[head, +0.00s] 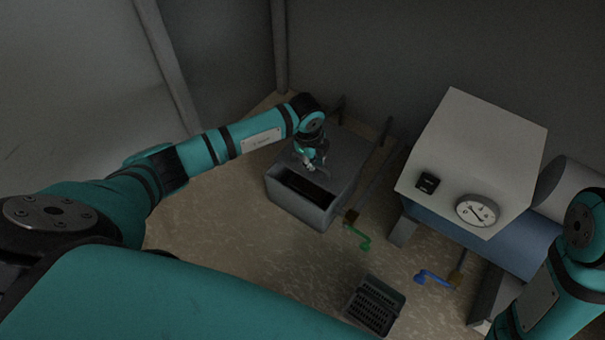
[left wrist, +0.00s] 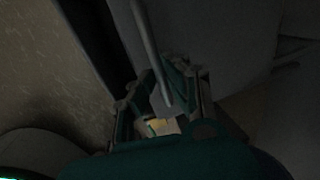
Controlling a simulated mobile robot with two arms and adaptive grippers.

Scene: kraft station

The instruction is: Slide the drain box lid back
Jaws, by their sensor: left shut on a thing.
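The grey drain box (head: 322,217) stands on the floor in the middle of the head view. Its near part is open and shows a dark inside. The grey lid (head: 347,158) covers the far part of the box. My left gripper (head: 313,165) is over the lid's near edge. In the left wrist view the fingers (left wrist: 163,100) are shut on a thin grey bar, the lid handle (left wrist: 145,40). The lid's flat top (left wrist: 225,40) lies beside it, with the dark opening to the left. My right gripper is out of view.
Right of the box are a green-handled valve (head: 360,238), a blue-handled valve (head: 434,277) and a dark grate (head: 375,304). A pale cabinet with a gauge (head: 477,210) stands at the right. Walls close off the back. Floor left of the box is clear.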

